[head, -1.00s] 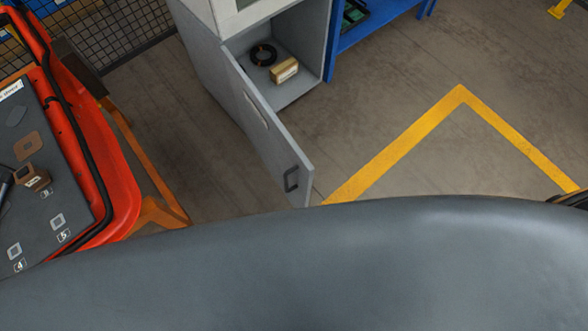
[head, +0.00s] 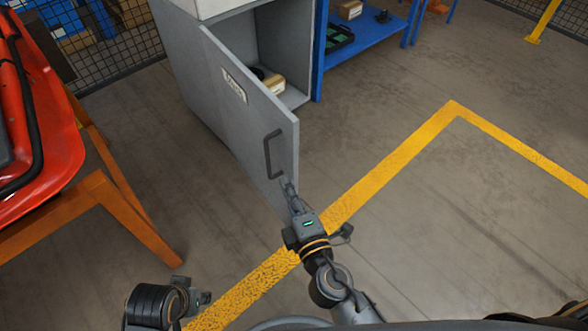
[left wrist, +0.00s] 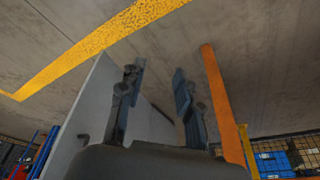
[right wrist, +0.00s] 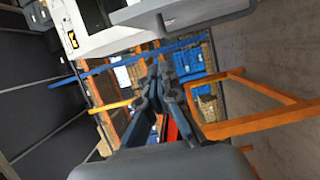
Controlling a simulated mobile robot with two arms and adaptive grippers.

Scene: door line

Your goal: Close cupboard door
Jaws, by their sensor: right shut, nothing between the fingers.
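The grey cupboard door (head: 235,120) stands open in the head view, with a dark bar handle (head: 270,155) near its free edge. The cupboard (head: 190,65) behind it is open, with a cardboard box (head: 271,84) inside. My right gripper (head: 287,187) is at the door's free edge, just below the handle; I cannot tell if it touches. Its fingers are together and empty in the right wrist view (right wrist: 166,88). My left arm shows at bottom left, its fingertips unclear there. In the left wrist view my left gripper (left wrist: 156,85) is open and empty, a pale panel behind it.
An orange-legged stand (head: 110,205) with a red body (head: 40,125) is at the left. A blue shelf (head: 375,35) stands right of the cupboard. Yellow floor tape (head: 390,150) crosses the floor. The floor at the right is clear.

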